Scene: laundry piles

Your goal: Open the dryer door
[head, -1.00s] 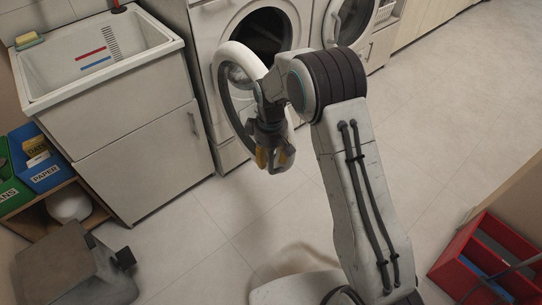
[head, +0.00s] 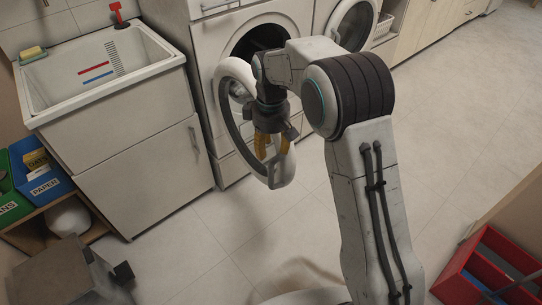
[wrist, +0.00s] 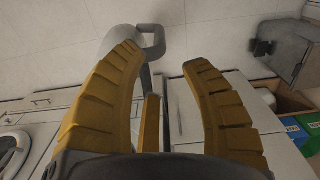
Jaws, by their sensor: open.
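The near white front-loading machine (head: 207,75) stands right of the sink in the head view. Its ring-shaped door (head: 222,80) is swung well out from the dark drum opening (head: 262,40). A second machine further right also has its round door (head: 352,28) standing open. I cannot tell from labels which one is the dryer. My gripper (head: 273,160), with yellow fingers pointing down, overlaps the near door's lower right rim (head: 284,172); contact is unclear. In the wrist view my gripper (wrist: 165,75) is open, fingers wide apart, with nothing clearly held.
A sink cabinet (head: 140,165) stands left, with blue (head: 42,180) and green bins beside it. A dark grey box (head: 65,275) is on the floor at lower left. A red crate (head: 460,270) is at lower right. Tiled floor between is clear.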

